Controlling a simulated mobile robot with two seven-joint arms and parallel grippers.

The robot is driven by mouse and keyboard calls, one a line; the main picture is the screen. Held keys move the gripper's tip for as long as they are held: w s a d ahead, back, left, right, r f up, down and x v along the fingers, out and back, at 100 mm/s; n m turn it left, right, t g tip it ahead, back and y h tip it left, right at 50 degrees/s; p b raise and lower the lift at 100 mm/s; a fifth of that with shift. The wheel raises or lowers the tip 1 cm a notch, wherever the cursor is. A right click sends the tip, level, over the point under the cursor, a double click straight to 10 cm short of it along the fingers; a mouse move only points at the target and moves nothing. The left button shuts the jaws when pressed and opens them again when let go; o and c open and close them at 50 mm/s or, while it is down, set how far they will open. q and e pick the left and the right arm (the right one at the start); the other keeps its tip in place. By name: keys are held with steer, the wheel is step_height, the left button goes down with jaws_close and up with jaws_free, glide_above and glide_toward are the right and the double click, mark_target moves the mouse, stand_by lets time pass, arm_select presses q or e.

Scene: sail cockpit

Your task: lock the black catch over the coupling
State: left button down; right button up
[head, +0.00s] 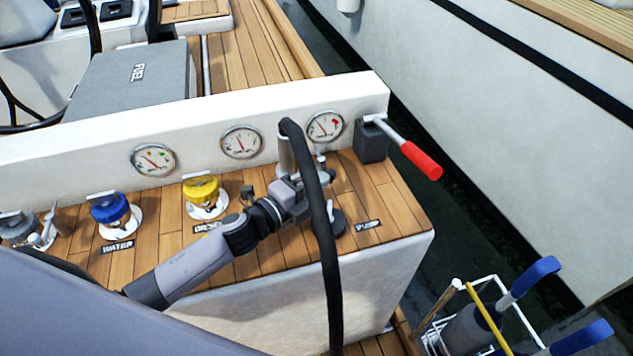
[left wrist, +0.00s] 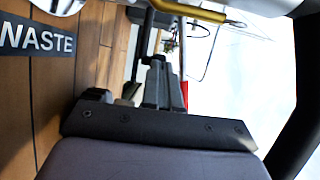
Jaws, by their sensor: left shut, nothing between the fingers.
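A black hose (head: 325,240) rises from below, bends over and runs down into a metal coupling (head: 286,150) on the teak-topped console. My left gripper (head: 318,172) is beside the coupling, behind the hose, its fingers shut with nothing between them. Its fingertips are partly hidden by the hose. A dark round base (head: 330,222) shows under it. I cannot clearly pick out the black catch; hose and gripper cover that area. In the left wrist view the shut fingers (left wrist: 163,85) point away from me, and a WASTE label (left wrist: 37,38) lies to the left. My right gripper is not in view.
A yellow cap (head: 201,188) and a blue cap (head: 110,208) stand left on the console. Gauges line the white panel (head: 75,150) behind. A red-handled lever (head: 420,160) juts out at the right. A white rack (head: 480,315) stands lower right, beside water.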

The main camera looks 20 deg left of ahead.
arm_select(q)
steer(key=shift+w+d+n+t+y+b, duration=0.2)
steer(key=shift+d+n+t+y+b, duration=0.25)
steer(key=shift+d+n+y, duration=0.45)
steer(key=shift+w+d, duration=0.25)
steer(key=shift+d, duration=0.05)
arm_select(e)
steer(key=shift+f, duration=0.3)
